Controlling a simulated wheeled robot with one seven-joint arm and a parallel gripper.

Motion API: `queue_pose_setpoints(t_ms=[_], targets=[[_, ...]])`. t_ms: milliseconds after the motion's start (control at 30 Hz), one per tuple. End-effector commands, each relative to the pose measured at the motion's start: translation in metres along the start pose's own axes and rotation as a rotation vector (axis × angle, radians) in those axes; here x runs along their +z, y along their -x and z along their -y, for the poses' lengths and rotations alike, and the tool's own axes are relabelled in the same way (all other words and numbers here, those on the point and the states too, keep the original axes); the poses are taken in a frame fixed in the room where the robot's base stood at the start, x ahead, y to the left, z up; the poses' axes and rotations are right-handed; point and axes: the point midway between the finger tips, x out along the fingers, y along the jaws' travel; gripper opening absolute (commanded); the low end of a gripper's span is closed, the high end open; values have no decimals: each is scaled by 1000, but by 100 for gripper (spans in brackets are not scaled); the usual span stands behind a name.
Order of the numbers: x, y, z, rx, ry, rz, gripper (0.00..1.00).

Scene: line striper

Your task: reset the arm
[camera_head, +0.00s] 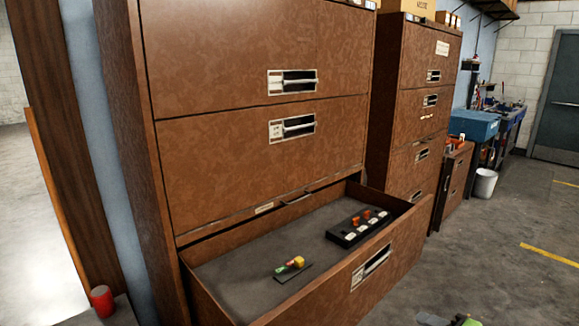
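No part of my arm or gripper can be clearly made out in the head view. A brown cabinet (230,150) stands close in front, and its lowest visible drawer (225,255) is pulled open. In the drawer lies a black block (345,238) with orange and white pieces on it. Nearer the front lies a small dark plate (292,273) with green, red and yellow pieces (290,265). At the bottom edge, grey and green shapes (450,321) are cut off, and I cannot tell what they are.
A red cylinder (102,301) stands on a dark surface at lower left. Another brown cabinet (415,110), a blue box (473,124) and a white bin (485,183) line the wall to the right. The grey floor (500,245) at right is mostly clear.

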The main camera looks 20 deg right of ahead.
Motion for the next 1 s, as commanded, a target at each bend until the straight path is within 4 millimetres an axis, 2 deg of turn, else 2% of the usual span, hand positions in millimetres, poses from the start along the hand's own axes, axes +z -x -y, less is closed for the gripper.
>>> queue_pose_setpoints(t_ms=[33, 167, 267, 367, 467, 500, 567, 600, 700, 833, 900, 1000], targets=[[9, -8, 12, 27, 35, 38, 22], [41, -29, 39, 123, 144, 156, 22], [72, -41, 61, 209, 251, 253, 22], [111, -48, 88, 307, 388, 356, 22], [161, -43, 122, 418, 577, 460, 22], [182, -36, 136, 462, 664, 495, 22], [211, -20, 155, 520, 791, 532, 22], [229, -7, 167, 549, 872, 548, 22], [263, 34, 189, 592, 1050, 557, 22], [284, 83, 202, 593, 1198, 539, 22], [288, 100, 203, 583, 1236, 530, 22], [289, 110, 202, 578, 1256, 524, 22]])
